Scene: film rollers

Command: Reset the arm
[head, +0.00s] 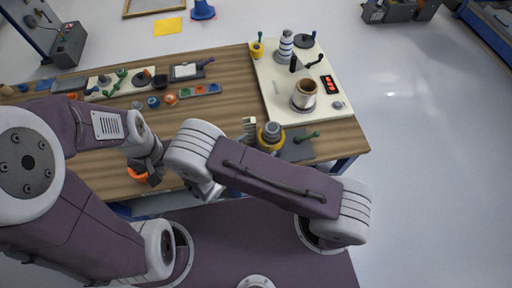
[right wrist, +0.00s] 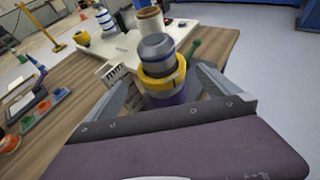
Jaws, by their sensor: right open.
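My right arm crosses the front of the bench in the head view, and its link hides most of the right gripper. In the right wrist view the right gripper (right wrist: 161,80) is open. A grey-capped cylinder with a yellow collar and purple lower part (right wrist: 158,50) stands upright between and beyond its fingers; contact cannot be told. The cylinder also shows in the head view (head: 271,133). My left gripper (head: 149,165) is over the front left of the bench, beside an orange round thing (head: 137,175). Its jaws are too small and dark to read.
The wooden bench (head: 225,112) carries a cream panel (head: 275,88) with a tan roll (head: 305,92) and a striped roller (head: 285,48). A pale slotted rack (right wrist: 112,72) is left of the cylinder. Trays and small parts lie at the back left. The floor at right is clear.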

